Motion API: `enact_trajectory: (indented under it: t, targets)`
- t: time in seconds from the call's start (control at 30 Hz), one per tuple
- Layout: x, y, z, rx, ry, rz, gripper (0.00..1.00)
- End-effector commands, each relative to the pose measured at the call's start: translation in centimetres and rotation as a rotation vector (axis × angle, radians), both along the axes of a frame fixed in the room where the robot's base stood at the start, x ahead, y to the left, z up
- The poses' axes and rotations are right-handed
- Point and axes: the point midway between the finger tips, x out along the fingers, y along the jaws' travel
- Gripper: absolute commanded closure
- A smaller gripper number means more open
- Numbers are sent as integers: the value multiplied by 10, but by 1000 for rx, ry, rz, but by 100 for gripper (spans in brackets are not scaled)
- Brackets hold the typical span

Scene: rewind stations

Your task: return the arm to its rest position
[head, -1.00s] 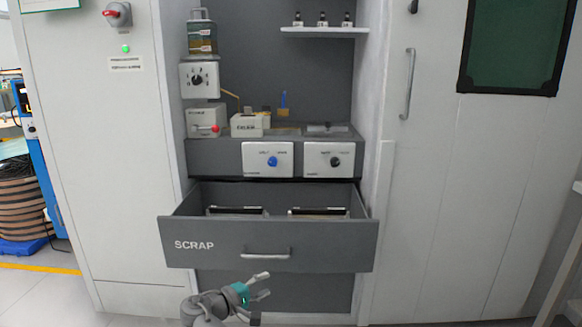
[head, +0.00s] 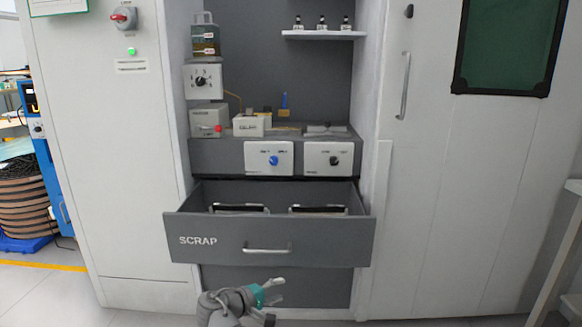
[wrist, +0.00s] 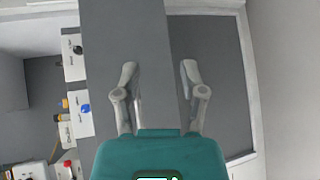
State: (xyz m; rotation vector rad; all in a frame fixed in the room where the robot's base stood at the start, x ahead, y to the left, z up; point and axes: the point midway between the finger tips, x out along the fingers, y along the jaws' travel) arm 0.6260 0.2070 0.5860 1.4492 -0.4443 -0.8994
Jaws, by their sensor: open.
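My gripper (head: 279,290) is low in the head view, in front of the grey cabinet and below the open drawer's front. It has a teal body and grey fingers. In the wrist view, its two fingers (wrist: 159,75) stand apart with nothing between them. The wrist view looks towards the grey drawer front and cabinet, turned sideways. Part of my arm shows at the bottom of the head view.
The drawer (head: 219,251) marked SCRAP is pulled out, with two dark-rimmed holders (head: 318,210) inside. Above it is a bench with control panels (head: 269,158). A white door (head: 420,200) is at right, a white cabinet (head: 115,180) at left. Floor (head: 40,295) shows at lower left.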

Motion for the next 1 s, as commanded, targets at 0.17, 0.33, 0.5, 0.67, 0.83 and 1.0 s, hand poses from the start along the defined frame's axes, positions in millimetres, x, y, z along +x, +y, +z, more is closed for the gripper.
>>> enact_trajectory:
  t: [0.17, 0.33, 0.5, 0.67, 0.83, 1.0]
  targets:
    - [0, -26, -7, 73, 43, -49, 46]
    - [-3, -59, -19, 179, 98, -118, 46]
    - [-11, -98, -34, 334, 171, -215, 46]
    - [-23, -129, -46, 489, 229, -304, 46]
    - [-37, -157, -55, 656, 279, -399, 46]
    - [-53, -177, -60, 830, 319, -489, 46]
